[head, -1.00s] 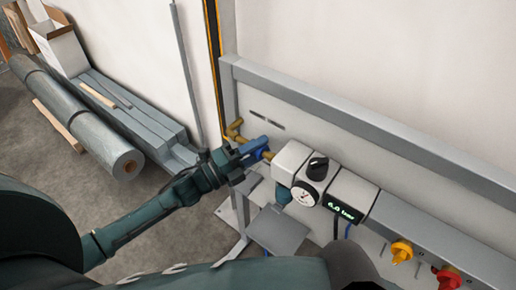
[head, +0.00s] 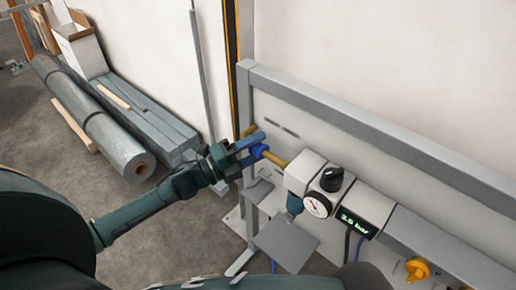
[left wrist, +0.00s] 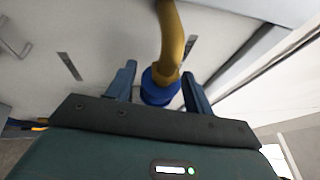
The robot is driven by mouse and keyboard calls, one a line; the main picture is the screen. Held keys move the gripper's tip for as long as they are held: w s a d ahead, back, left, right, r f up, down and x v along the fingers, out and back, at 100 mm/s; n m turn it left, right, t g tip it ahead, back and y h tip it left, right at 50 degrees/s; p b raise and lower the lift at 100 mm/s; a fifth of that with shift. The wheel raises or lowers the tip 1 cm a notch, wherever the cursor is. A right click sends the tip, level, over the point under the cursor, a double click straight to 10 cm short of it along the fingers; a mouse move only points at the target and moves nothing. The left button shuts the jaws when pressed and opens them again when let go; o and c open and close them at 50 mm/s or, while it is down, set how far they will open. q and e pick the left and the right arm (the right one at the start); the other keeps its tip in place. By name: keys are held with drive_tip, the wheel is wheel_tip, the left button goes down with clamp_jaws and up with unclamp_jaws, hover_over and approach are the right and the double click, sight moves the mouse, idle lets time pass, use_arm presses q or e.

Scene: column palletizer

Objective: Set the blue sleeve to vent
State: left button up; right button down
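The blue sleeve (head: 259,151) sits on a brass-coloured pipe (head: 275,159) left of the white valve unit. It also shows in the left wrist view (left wrist: 158,88), on the curved pipe. My left gripper (head: 252,151) is at the sleeve, its two fingers apart on either side of it. In the left wrist view a narrow gap shows beside the sleeve, so the gripper (left wrist: 159,85) looks open around it. Any vent marking is too small to read. My right gripper is not in view.
The white unit has a black knob (head: 332,178), a round gauge (head: 317,204) and a lit display (head: 355,223) reading about 3.8 bar. A yellow knob (head: 416,268) is lower right. Grey frame rails (head: 370,132) surround the panel. Rolls and boards lie on the floor left.

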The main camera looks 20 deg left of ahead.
use_arm(q)
drive_tip(key=shift+s, duration=0.1)
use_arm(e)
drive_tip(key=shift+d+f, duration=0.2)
use_arm(q)
drive_tip(key=shift+s+a+f, duration=0.15)
drive_tip(key=shift+s+f, duration=0.05)
drive_tip(key=b+v, duration=0.1)
drive_tip(key=v, duration=1.1)
drive_tip(key=shift+s+a+b, duration=0.15)
drive_tip(key=shift+b, duration=0.25)
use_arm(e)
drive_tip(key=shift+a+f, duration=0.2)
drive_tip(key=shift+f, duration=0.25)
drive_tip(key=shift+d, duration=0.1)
use_arm(q)
drive_tip(key=s+d+f+n+g+y+p, duration=0.2)
drive_tip(key=s+d+f+n+y+p, duration=0.1)
drive_tip(key=n, duration=0.9)
drive_tip(key=s+d+f+n+g+y+p, duration=0.2)
drive_tip(key=s+d+f+n+y, duration=0.3)
drive_tip(key=d+n, duration=0.5)
drive_tip(key=shift+s+f+n+y+p, duration=0.2)
drive_tip(key=shift+s+n+y+p, duration=0.2)
drive_tip(key=shift+s+n+y, duration=0.75)
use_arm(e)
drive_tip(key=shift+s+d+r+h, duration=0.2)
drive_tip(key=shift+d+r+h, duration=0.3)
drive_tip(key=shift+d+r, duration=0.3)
